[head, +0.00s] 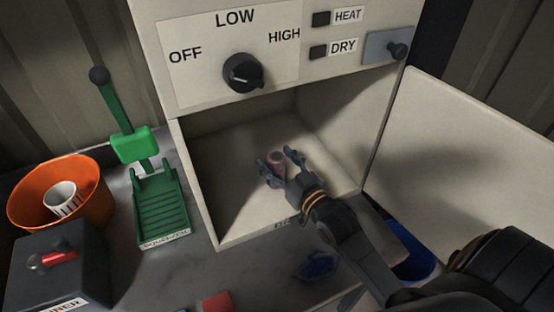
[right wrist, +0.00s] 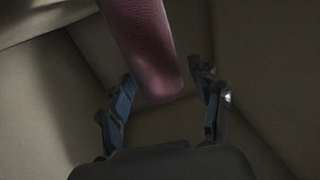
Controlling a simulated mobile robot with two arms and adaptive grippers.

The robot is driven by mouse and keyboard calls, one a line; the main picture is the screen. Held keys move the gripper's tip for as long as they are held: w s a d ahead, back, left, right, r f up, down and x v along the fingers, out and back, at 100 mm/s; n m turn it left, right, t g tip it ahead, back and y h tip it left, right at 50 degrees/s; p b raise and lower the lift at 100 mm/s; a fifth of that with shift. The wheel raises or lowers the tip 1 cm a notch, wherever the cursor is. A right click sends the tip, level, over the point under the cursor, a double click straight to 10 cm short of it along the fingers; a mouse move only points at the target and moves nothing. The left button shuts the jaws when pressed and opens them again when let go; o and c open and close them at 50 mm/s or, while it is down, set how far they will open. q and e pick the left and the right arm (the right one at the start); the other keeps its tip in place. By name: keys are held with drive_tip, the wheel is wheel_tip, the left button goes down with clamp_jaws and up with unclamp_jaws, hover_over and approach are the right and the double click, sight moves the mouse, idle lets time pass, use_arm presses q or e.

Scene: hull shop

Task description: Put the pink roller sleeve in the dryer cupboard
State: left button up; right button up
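The pink roller sleeve (head: 276,160) is inside the dryer cupboard (head: 228,212), near the middle of its floor. My right gripper (head: 279,163) reaches in through the open front, with its fingers spread either side of the sleeve. In the right wrist view the sleeve (right wrist: 152,52) lies between the fingers (right wrist: 162,88), with a gap showing on each side. Whether the sleeve rests fully on the floor is hard to tell. The cupboard door (head: 465,160) stands open at the right. My left gripper is not in view.
Left of the cupboard are a green tray-like stand (head: 160,205) with a lever, an orange bucket (head: 88,205) holding a white striped cup (head: 62,197), and a dark box (head: 60,272). A blue item (head: 316,266) and a red block (head: 217,302) lie in front. A control panel is above.

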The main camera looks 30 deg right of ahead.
drive_tip(key=shift+r, duration=0.15)
drive_tip(key=shift+s, duration=0.3)
drive_tip(key=s, duration=0.3)
drive_tip(key=s+b, duration=0.1)
drive_tip(key=s, duration=0.2)
drive_tip(key=s+d+b, duration=0.1)
drive_tip(key=s, duration=0.3)
drive_tip(key=shift+s+d+b, duration=0.1)
drive_tip(key=shift+s+b, duration=0.2)
drive_tip(key=shift+s, duration=0.4)
